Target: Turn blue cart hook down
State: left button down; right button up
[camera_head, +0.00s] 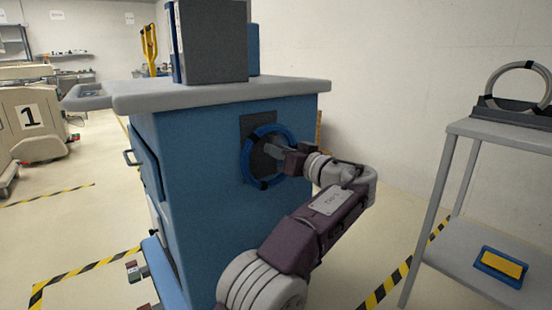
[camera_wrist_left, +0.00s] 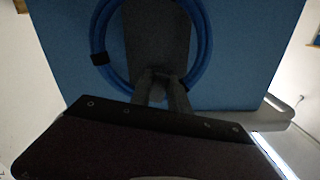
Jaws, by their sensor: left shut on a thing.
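The blue cart (camera_head: 215,205) stands in the middle of the head view. A dark plate (camera_head: 249,126) is mounted on its side; it also shows in the wrist view (camera_wrist_left: 160,35). A blue ring with black bands (camera_head: 246,166) hangs in front of the plate, and it shows in the wrist view (camera_wrist_left: 96,35). My left gripper (camera_head: 273,151) reaches the middle of the ring from the right, its fingertips (camera_wrist_left: 160,82) close together in front of the plate. It is shut on what seems to be the cart hook, which is mostly hidden by the fingers. My right gripper is out of view.
The cart's grey top (camera_head: 215,95) overhangs the plate and carries a dark box (camera_head: 213,45). A grey side table (camera_head: 500,143) at right holds a round hoop (camera_head: 481,88) and a blue-and-yellow item (camera_head: 500,267) below. Striped floor tape and open floor lie around.

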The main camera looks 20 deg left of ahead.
pick_arm(q)
jog(key=shift+w+d+f+n+b, duration=0.15)
jog(key=shift+n+b, duration=0.25)
jog(key=shift+n, duration=0.8)
jog(key=c, duration=1.2)
grip_release()
jog(key=shift+w, duration=0.1)
jog(key=shift+c, duration=0.2)
jog(key=p+v, duration=0.2)
jog(key=v, duration=0.7)
